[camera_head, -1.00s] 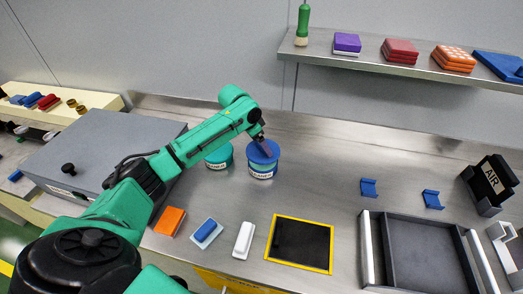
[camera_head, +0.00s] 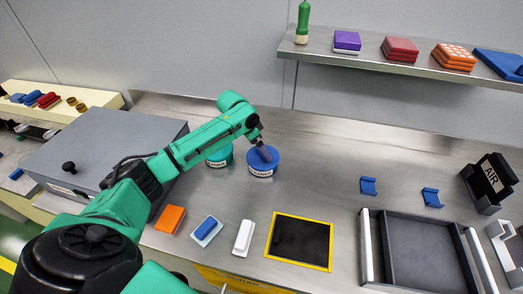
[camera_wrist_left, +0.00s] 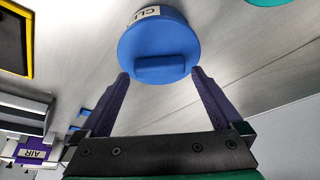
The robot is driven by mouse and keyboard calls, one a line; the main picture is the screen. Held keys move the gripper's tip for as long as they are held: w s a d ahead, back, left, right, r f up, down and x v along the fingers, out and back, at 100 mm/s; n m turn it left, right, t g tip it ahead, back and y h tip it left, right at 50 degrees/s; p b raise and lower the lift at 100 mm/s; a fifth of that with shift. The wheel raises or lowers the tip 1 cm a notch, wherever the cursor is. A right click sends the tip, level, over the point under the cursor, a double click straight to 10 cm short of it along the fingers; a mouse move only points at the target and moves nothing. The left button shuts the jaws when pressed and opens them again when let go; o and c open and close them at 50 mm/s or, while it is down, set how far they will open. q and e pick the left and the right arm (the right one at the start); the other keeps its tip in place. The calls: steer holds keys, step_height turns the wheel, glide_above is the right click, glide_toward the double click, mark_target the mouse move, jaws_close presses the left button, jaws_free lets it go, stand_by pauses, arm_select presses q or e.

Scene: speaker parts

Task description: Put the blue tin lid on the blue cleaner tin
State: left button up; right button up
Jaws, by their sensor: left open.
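The blue tin lid (camera_head: 254,157) is on the blue cleaner tin (camera_head: 262,172), which stands upright on the steel bench with its label facing front. In the left wrist view the round lid (camera_wrist_left: 155,35) shows with its raised bar grip, and part of the tin's white label is above it. My left gripper (camera_wrist_left: 161,73) is open. Its purple fingers are apart on either side of the bar, and the lid is not gripped. In the head view the left gripper (camera_head: 264,152) is just over the lid and partly hides it. My right gripper is not in view.
A teal tin (camera_head: 219,157) stands close to the left of the blue tin. A grey box (camera_head: 100,150) is further left. An orange block (camera_head: 170,220), a blue-and-white block (camera_head: 206,231) and a black pad (camera_head: 300,243) lie in front.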

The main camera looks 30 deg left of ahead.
arm_select(q)
steer(key=b+v, duration=0.1)
steer(key=v, duration=0.9)
steer(key=shift+s, duration=0.1)
